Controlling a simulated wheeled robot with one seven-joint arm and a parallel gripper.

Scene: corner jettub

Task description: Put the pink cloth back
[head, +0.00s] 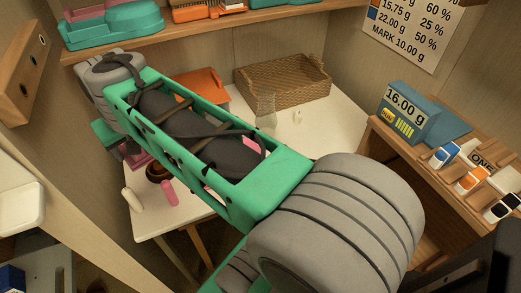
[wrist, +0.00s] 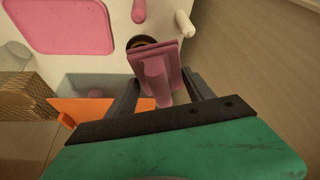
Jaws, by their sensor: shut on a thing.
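The pink cloth (wrist: 157,66) is held between the two dark fingers of my gripper (wrist: 163,84) in the wrist view. It looks folded, with a narrow part toward my palm and a wider part beyond the fingertips. In the head view a bit of the cloth (head: 136,156) shows below my green gripper body, at the left part of the white table (head: 325,130). My arm hides much of the gripper there. I cannot tell whether the cloth touches the table or the dark round bowl (head: 158,171) behind it.
A pink cylinder (head: 169,193) and a white cylinder (head: 131,200) stand near the table's edge. A pink mat (wrist: 72,22) lies on the table. A wicker basket (head: 283,82), an orange item (head: 207,84) and a clear glass vessel (head: 265,108) are at the back. A shelf (head: 210,29) hangs above.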

